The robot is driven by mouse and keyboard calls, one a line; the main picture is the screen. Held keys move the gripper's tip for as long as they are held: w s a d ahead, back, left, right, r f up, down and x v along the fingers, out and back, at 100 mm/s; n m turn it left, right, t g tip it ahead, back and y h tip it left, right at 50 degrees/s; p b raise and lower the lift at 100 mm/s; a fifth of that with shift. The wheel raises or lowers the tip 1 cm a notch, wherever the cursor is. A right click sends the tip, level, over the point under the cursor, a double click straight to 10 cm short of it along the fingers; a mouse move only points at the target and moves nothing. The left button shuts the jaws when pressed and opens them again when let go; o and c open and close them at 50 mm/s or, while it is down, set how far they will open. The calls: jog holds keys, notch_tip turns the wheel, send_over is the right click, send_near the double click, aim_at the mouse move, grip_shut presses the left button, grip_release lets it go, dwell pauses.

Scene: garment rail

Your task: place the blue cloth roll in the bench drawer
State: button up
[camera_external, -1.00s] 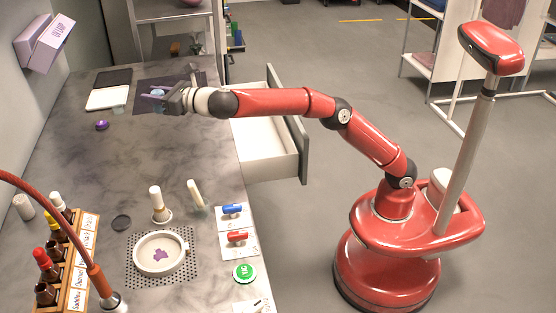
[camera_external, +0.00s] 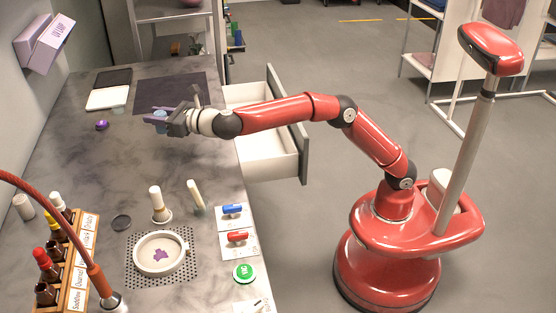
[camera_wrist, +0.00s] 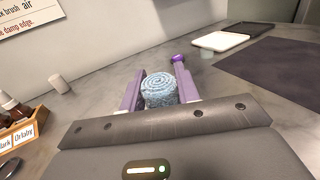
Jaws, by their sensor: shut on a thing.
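The blue cloth roll (camera_wrist: 160,92) is light blue and sits between the two purple fingers of my gripper (camera_wrist: 159,97) in the wrist view. My gripper is shut on it. In the external view the gripper (camera_external: 160,116) is over the bench's left-middle part, with the roll (camera_external: 160,127) partly hidden by the fingers. I cannot tell its exact height above the bench. The bench drawer (camera_external: 264,148) is pulled open at the bench's right side, and its pale inside looks empty where it shows. My forearm crosses above it and hides part of it.
A dark mat (camera_external: 178,92) lies on the bench behind the gripper. A white tray (camera_external: 107,98) and a purple knob-like object (camera_external: 101,125) lie to the left. A white ring dish (camera_external: 160,253), a bottle rack (camera_external: 76,260) and switches (camera_external: 236,237) occupy the front.

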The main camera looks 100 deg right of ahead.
aim_at(160, 129)
notch_tip(160, 129, down, 4)
jog(key=shift+f+b, duration=0.1)
jog(key=shift+b, duration=0.35)
jog(key=shift+f, duration=0.2)
jog(key=o, duration=1)
jog(key=shift+r, duration=0.1)
